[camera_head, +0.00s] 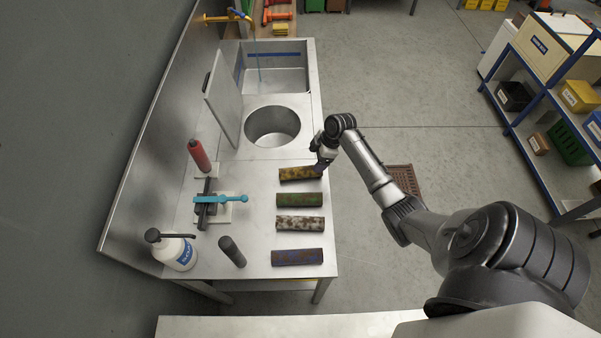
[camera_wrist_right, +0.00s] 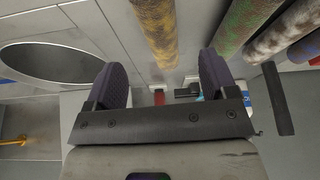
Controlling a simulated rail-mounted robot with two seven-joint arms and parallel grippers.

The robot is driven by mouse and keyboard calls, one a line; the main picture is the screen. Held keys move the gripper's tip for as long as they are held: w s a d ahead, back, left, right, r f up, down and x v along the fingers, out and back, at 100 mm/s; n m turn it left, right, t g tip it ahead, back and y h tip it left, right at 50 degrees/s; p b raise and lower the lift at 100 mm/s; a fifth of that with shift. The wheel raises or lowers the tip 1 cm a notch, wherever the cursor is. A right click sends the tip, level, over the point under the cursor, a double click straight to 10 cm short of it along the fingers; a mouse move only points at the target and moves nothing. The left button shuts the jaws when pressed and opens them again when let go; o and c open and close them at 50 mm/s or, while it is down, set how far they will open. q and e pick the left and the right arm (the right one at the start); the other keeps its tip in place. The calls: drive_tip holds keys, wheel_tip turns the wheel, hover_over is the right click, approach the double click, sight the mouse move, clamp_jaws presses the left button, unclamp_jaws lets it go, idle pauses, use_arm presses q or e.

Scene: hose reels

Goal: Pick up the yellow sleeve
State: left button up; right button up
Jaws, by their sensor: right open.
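The yellow sleeve (camera_head: 297,173), a mottled yellow-brown tube, lies on its side on the steel bench, the farthest of a row of tubes. My right gripper (camera_head: 321,168) is at the sleeve's right end in the head view. In the right wrist view the yellow sleeve (camera_wrist_right: 156,28) runs down from the top edge towards the gap between the fingers of my right gripper (camera_wrist_right: 164,72). The fingers are apart and I see nothing gripped. I cannot tell how high the fingers are above the sleeve. My left gripper is not in view.
A green tube (camera_head: 299,199), a whitish rusty tube (camera_head: 300,224) and a blue-brown tube (camera_head: 297,257) lie nearer in the row. A round basin (camera_head: 272,126) lies beyond. A blue-handled clamp (camera_head: 220,199), red bottle (camera_head: 199,156), white bottle (camera_head: 176,252) and black cylinder (camera_head: 232,251) stand left.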

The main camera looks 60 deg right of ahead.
sight(310, 168)
drive_tip(key=shift+x, duration=4.15)
drive_tip(key=shift+s+d, duration=0.1)
drive_tip(key=shift+d, duration=0.05)
drive_tip(key=shift+c, duration=0.2)
drive_tip(key=c, duration=1)
